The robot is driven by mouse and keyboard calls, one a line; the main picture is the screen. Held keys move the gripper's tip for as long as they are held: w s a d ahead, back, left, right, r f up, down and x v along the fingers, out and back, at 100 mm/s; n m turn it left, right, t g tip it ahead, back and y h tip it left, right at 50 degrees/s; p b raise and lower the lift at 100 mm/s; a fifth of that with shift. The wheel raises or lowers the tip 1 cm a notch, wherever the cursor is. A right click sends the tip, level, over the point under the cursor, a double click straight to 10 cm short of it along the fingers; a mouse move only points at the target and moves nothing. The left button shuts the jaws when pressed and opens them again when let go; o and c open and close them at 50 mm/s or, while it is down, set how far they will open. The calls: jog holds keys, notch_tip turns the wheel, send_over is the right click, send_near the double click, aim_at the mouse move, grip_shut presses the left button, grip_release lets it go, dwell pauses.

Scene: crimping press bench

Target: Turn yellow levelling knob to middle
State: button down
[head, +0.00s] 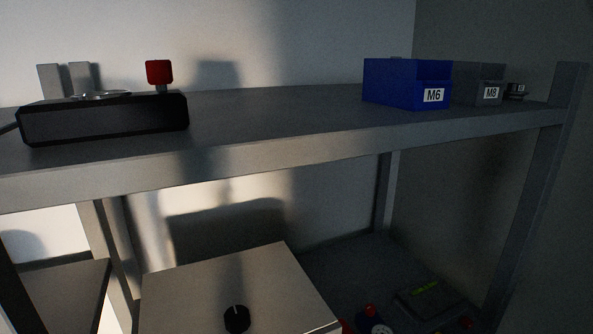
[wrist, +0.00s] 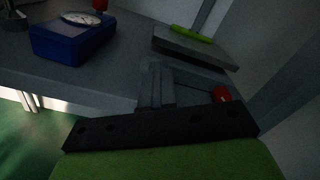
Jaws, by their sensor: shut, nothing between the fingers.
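I cannot make out a yellow levelling knob in either view. A grey block with a yellow-green strip on top (head: 427,289) lies low on the right under the shelf in the head view. It also shows in the wrist view at the upper right (wrist: 190,45), beyond my fingers. My gripper (wrist: 156,68) is shut and empty, pointing over the dark grey surface between this block and a blue box with a dial (wrist: 72,42). My gripper is not in the head view.
A red knob (wrist: 221,95) shows right of my fingers, partly hidden. A pale box with a black knob (head: 236,318) stands under the shelf (head: 270,150). On the shelf are a black device with a red knob (head: 105,119), a blue M6 bin (head: 395,85) and a grey M8 bin (head: 475,82).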

jog(key=shift+w+a+f, duration=0.1)
jog(key=shift+a+f, duration=0.2)
jog(key=shift+a, duration=0.45)
jog(key=shift+a+r+p, duration=0.15)
jog(key=shift+r+p, duration=0.2)
jog(key=shift+p, duration=0.45)
jog(key=p+v, duration=0.1)
jog(key=v, duration=0.4)
jog(key=shift+s, duration=0.3)
jog(key=shift+d, duration=0.25)
